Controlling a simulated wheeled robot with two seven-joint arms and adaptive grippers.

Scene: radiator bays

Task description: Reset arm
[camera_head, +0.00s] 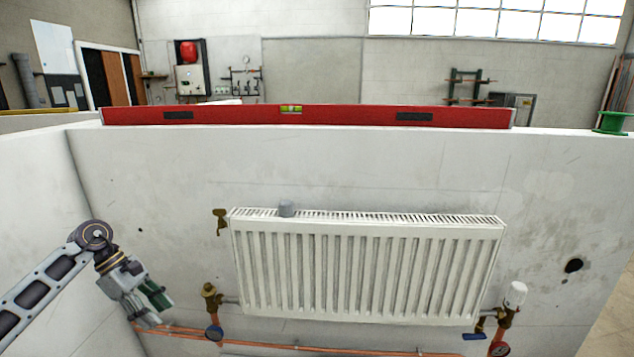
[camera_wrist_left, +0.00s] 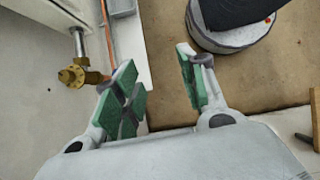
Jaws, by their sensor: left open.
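My left gripper (camera_head: 150,305) is at the lower left of the head view, in front of the bay wall and left of the radiator (camera_head: 365,265). It points downward. In the left wrist view its two green-padded fingers (camera_wrist_left: 160,90) stand apart with nothing between them. A brass valve (camera_wrist_left: 75,75) on a pipe lies beyond the left finger in that view. My right gripper is not in view.
A red spirit level (camera_head: 345,116) lies along the wall top, with a green spool (camera_head: 612,122) at the right. Brass valves (camera_head: 209,291) and copper pipes (camera_head: 260,345) run low along the wall.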

